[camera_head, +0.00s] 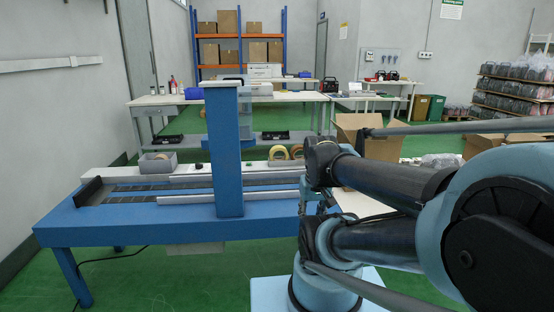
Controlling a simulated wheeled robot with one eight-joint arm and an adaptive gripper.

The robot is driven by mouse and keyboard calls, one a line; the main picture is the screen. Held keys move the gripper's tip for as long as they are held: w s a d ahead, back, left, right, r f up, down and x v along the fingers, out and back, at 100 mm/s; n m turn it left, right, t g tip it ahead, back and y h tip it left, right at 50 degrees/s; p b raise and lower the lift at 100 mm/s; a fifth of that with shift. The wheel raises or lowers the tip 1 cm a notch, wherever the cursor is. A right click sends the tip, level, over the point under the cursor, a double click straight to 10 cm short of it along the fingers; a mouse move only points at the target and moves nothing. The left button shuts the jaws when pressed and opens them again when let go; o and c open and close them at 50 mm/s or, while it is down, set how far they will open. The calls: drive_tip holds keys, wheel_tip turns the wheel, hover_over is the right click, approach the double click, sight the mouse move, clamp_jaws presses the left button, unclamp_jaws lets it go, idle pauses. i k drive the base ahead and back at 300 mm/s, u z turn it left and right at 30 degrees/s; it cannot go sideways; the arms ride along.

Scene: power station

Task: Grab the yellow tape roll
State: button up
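Two yellowish tape rolls stand side by side on the white ledge behind the blue conveyor table, a left roll (279,153) and a right roll (297,152) whose right side is partly covered by my arm. A grey bin (158,166) on the left of the ledge holds another tan or yellowish roll (160,155). My gripper (312,207) appears to hang below the wrist, small and dark, in front of the right end of the conveyor. It is in front of and below the rolls in the picture, partly hidden by my arm. Its finger opening is not clear.
A blue post (224,150) rises from the blue conveyor table (130,228), left of the rolls. An open cardboard box (365,123) stands behind my arm. White worktables (180,100) and a shelf with boxes (240,66) are farther back.

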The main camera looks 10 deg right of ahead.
sight(276, 148)
drive_tip(key=u, duration=0.05)
drive_tip(key=i, duration=1)
drive_tip(key=z, duration=0.05)
